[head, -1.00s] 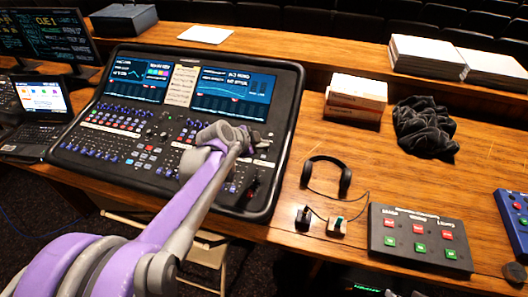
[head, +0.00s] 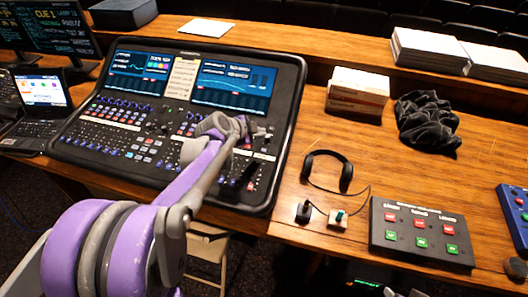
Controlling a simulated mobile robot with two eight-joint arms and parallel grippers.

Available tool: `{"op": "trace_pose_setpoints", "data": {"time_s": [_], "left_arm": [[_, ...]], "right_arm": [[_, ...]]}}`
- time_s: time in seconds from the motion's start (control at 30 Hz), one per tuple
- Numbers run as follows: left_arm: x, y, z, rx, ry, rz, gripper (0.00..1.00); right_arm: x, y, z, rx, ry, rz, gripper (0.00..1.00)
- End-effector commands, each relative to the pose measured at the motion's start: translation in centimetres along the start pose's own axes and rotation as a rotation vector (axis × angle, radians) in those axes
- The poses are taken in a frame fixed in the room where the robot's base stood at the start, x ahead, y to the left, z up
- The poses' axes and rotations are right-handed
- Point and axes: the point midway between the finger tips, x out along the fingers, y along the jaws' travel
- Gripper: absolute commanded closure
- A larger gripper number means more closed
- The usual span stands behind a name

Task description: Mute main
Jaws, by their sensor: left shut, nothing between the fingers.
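The mixing desk (head: 120,140) is a black console with a wide screen bay at its back and rows of small coloured buttons, knobs and faders. My left gripper (head: 262,132) is over the right part of the desk, just in front of the right screen (head: 233,88), and appears shut and empty. I cannot tell whether its tip touches the surface. My left wrist and forearm hide some right-hand controls. The button labels are too small to read, so I cannot pick out the main mute. My right gripper is not in view.
Headphones (head: 328,170) lie right of the desk, by a grey box (head: 420,234) with red and green buttons. A white-topped box (head: 357,92), a black cloth (head: 427,122) and paper stacks (head: 428,52) are behind. A laptop (head: 38,110) stands left.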

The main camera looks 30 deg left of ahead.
Motion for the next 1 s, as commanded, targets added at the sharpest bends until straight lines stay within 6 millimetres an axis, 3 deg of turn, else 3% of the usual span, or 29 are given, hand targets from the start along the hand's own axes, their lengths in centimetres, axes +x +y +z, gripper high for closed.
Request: {"op": "trace_pose_setpoints", "data": {"time_s": [0.1,0.33,1.0], "left_arm": [[1.5,1.4,1.3,-0.001,-0.003,0.004,1.0],[3.7,2.9,2.8,-0.001,-0.001,0.003,1.0],[4.4,3.2,3.2,-0.001,0.0,0.0,1.0]], "right_arm": [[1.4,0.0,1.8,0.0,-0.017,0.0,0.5],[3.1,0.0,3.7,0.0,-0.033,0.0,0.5],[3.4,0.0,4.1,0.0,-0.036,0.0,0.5]]}}
